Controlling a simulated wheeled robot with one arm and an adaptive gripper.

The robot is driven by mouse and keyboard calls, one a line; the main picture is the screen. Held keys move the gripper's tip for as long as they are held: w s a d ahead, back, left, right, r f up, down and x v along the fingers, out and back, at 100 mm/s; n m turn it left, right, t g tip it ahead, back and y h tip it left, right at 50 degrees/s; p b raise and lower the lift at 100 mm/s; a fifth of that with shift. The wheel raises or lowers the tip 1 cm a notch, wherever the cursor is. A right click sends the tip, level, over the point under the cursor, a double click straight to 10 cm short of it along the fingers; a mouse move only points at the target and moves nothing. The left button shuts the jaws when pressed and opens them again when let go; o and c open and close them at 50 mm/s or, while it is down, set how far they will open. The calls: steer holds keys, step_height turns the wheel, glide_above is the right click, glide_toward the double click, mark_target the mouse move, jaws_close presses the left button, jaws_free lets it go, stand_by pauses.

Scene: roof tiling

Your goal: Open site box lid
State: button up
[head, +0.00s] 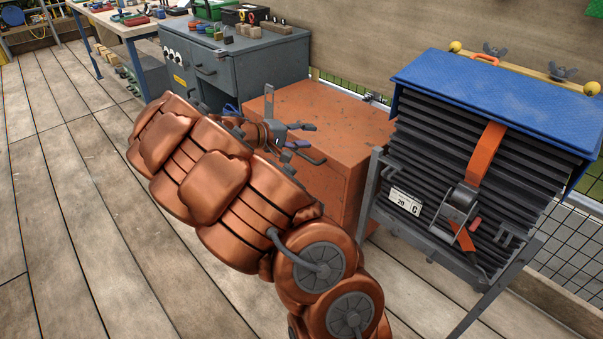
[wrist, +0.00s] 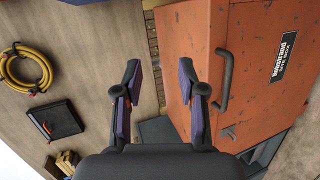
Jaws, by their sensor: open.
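The orange site box (head: 345,115) stands in the middle of the head view, its flat, scuffed top lid down. It fills the right of the wrist view (wrist: 270,30), where a dark label reading "SITE BOX" (wrist: 285,52) and a dark bar handle (wrist: 226,80) show on its face. My gripper (head: 301,136) is in front of the box in the head view. In the wrist view my gripper (wrist: 160,72) is open, with nothing between its fingers. The handle lies just right of the right finger, apart from it. My arm hides the lower left of the box.
A grey cabinet (head: 235,70) with tools on top stands behind left. A rack of dark tiles (head: 480,150) with a blue cover (head: 490,95) stands close on the right. A coiled yellow hose (wrist: 25,65) shows in the wrist view. The plank floor at left (head: 60,170) is clear.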

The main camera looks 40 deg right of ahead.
mark_target(302, 154)
steer(key=w+d+f+n+t+h+b, duration=0.1)
steer(key=w+f+t+b, duration=0.15)
steer(key=w+f, duration=0.4)
steer(key=w+d+f+n+t+h+b, duration=0.1)
steer(key=w+f+n+b, duration=0.2)
steer(key=f, duration=0.6)
steer(key=shift+m+g, duration=0.25)
steer(key=shift+m, duration=0.35)
steer(key=shift+w+d+f+b, duration=0.15)
steer(key=shift+d+b, duration=0.25)
steer(key=shift+d, duration=0.8)
steer(key=shift+s+d+f+b, duration=0.15)
steer(key=shift+d+b, duration=0.25)
steer(key=shift+d, duration=0.75)
steer(key=shift+w+d+f+b, duration=0.15)
steer(key=shift+d+f+b, duration=0.2)
steer(key=shift+d, duration=0.85)
steer(key=shift+r, duration=0.1)
jaws_close()
